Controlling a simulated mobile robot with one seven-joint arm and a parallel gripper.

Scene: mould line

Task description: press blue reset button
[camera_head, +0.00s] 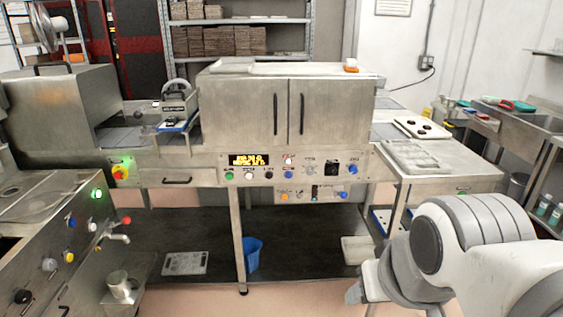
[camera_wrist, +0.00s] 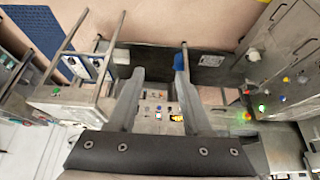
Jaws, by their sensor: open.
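A steel machine's front control panel (camera_head: 295,167) carries several buttons, knobs and a lit yellow display. A small blue button (camera_head: 288,174) sits in its lower row, and a larger blue knob (camera_head: 351,169) is at its right end. Another blue control (camera_head: 71,223) is on the left machine. I cannot read which one is marked reset. My gripper (camera_wrist: 160,72) is open and empty; in the wrist view the control panel (camera_wrist: 155,107) shows upside down between its fingers, some distance away. In the head view, my arm is at the lower right, apart from the panel.
A steel side table (camera_head: 450,166) stands right of the machine, near my arm. A left machine (camera_head: 50,240) with a tap and lit green button stands close. A blue bin (camera_head: 252,252) is under the machine. The floor before the panel looks open.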

